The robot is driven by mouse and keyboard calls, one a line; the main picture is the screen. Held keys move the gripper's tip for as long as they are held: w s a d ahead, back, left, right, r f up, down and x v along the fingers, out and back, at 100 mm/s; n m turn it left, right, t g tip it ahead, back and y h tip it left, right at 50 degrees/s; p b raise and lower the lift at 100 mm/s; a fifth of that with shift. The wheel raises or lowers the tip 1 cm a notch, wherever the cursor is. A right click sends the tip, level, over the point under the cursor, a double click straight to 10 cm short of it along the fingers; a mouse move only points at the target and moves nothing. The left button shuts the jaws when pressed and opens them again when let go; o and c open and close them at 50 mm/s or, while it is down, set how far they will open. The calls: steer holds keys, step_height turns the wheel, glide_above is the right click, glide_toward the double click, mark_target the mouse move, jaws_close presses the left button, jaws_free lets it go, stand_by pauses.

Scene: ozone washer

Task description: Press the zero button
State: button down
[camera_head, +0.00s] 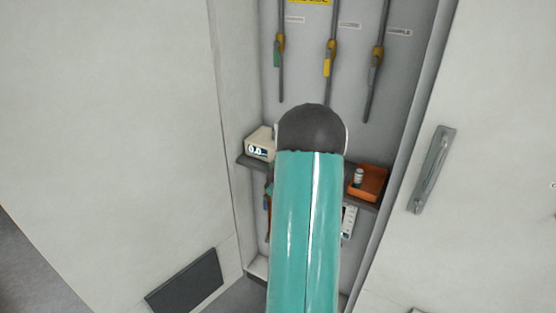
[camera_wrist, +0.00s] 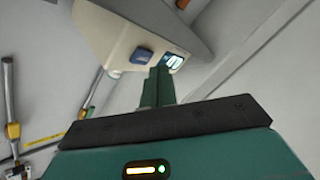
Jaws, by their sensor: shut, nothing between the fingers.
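A beige device (camera_head: 259,143) with a lit display reading about 0.0 stands on the left of a shelf in the alcove. In the wrist view the device (camera_wrist: 125,32) appears rotated, with a blue button (camera_wrist: 141,55) beside its lit display (camera_wrist: 174,62). I cannot read a label on the blue button. My gripper (camera_wrist: 159,73) is shut and empty, its green fingers pointing at the device's front face. The fingertips overlap the area between the button and display; I cannot tell whether they touch. In the head view my arm hides the gripper.
An orange tray (camera_head: 371,184) with a small bottle (camera_head: 358,177) stands at the right of the dark shelf (camera_head: 250,163). Pipes with green, yellow (camera_head: 328,58) and grey valves run down the back wall. A door with a metal handle (camera_head: 430,170) stands at right.

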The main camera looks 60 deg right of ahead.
steer(key=shift+s+a, duration=0.2)
steer(key=shift+a, duration=2.15)
steer(key=w+a+r+g+y, duration=0.1)
steer(key=w+a+r+y, duration=0.1)
steer(key=a+r, duration=0.35)
steer(key=w+a+r+m+g+y, duration=0.1)
steer(key=w+a+r, duration=0.1)
steer(key=a, duration=0.7)
steer(key=w+a+r+g+y, duration=0.1)
steer(key=w+a+r+y, duration=0.2)
steer(key=a, duration=0.4)
steer(key=s+a+r+g+y, duration=0.2)
steer(key=s+a+r, duration=0.1)
steer(key=s+a, duration=0.6)
steer(key=s+a+r+m+g+y, duration=0.1)
steer(key=s+a+r+g+y, duration=0.1)
steer(key=s+a, duration=0.8)
steer(key=a+r, duration=0.1)
steer(key=a, duration=0.5)
steer(key=shift+s+r+g+y, duration=0.2)
steer(key=shift+s+g+y, duration=0.1)
steer(key=shift+g+y, duration=0.1)
steer(key=shift+a, duration=0.1)
